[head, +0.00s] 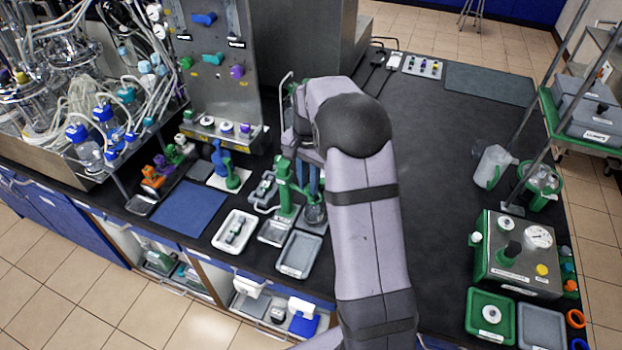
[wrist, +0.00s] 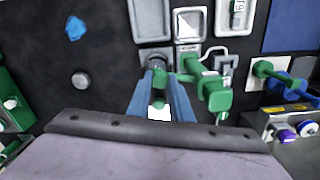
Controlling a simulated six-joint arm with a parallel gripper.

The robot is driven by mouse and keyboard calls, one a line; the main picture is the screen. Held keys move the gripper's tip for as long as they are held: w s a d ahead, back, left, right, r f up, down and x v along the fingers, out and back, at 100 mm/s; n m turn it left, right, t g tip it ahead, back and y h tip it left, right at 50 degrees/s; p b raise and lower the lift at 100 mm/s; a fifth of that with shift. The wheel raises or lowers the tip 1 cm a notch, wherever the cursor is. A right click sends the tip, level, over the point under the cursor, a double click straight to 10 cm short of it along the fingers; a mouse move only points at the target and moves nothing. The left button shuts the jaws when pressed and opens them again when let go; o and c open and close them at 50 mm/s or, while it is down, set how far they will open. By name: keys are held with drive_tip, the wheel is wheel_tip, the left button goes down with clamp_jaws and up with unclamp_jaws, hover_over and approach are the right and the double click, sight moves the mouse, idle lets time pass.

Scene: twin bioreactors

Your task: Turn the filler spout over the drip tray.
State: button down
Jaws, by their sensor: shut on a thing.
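The filler is a green upright post (head: 284,187) with a green body; it also shows in the wrist view (wrist: 214,94). Its green spout (wrist: 178,77) reaches left from the body to between my fingers. My gripper (wrist: 160,78), with two blue fingers, is shut on the spout's end; my arm hides most of this in the head view. A small grey tray (head: 275,233) lies just in front of the post, and a larger labelled grey tray (head: 298,256) lies to its right. I cannot tell for sure which is the drip tray.
A white tray (head: 235,231) with a small item and a blue mat (head: 190,208) lie to the left. A steel panel with coloured knobs (head: 212,60) stands behind. A steel unit with a gauge (head: 515,250) stands at right. The bench right of my arm (head: 435,160) is mostly clear.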

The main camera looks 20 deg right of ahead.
drive_tip(key=w+a+m+p, duration=0.1)
drive_tip(key=a+m, duration=0.9)
drive_tip(key=m, duration=0.5)
drive_tip(key=shift+w, duration=0.2)
drive_tip(key=shift+r, duration=0.1)
idle(0.4)
drive_tip(key=c, duration=1.6)
unclamp_jaws()
drive_tip(key=shift+r+b, duration=1.2)
drive_tip(key=shift+r, duration=2.45)
